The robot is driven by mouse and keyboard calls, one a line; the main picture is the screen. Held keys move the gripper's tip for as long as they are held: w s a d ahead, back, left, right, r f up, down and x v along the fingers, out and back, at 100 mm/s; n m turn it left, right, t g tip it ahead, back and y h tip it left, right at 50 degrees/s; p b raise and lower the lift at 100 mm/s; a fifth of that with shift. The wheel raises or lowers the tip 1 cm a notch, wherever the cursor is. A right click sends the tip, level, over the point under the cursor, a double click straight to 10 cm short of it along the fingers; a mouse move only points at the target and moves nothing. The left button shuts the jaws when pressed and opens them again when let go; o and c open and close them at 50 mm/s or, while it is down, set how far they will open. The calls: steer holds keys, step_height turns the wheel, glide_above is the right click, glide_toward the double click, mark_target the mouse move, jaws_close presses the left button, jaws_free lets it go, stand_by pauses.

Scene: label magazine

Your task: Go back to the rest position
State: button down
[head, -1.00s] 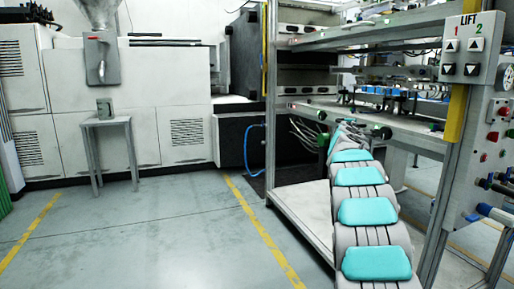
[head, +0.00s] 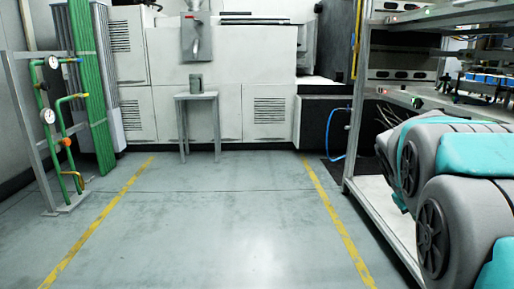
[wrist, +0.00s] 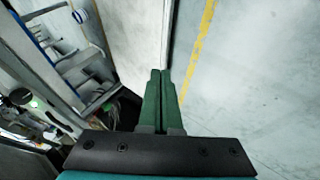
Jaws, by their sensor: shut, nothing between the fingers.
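My gripper (wrist: 158,98) shows in the wrist view with its two green fingers together and nothing between them. It points over the floor beside a metal-framed rack. In the head view my grey and teal arm is folded at the right, in front of the rack (head: 352,115); the gripper itself is not visible there.
The grey floor (head: 215,215) between the yellow lines is clear. A small table (head: 196,97) with a grey-green object (head: 196,82) stands by the white machine (head: 270,75). Green pipes with gauges (head: 52,115) stand at the left.

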steer(key=s+a+f+g+y, duration=0.2)
steer(key=s+a+f, duration=0.3)
steer(key=s+a, duration=0.45)
steer(key=s+a+f+m+g+y, duration=0.15)
steer(key=s+a+f, duration=0.4)
steer(key=s, duration=0.75)
steer(key=s+a+f+g+y, duration=0.3)
steer(key=s+a+f, duration=0.1)
steer(key=s+a, duration=0.65)
step_height(320, 180, up, 13)
steer(key=d+p, duration=0.1)
steer(key=p, duration=1.1)
steer(key=shift+p, duration=0.3)
steer(key=shift+d, duration=0.1)
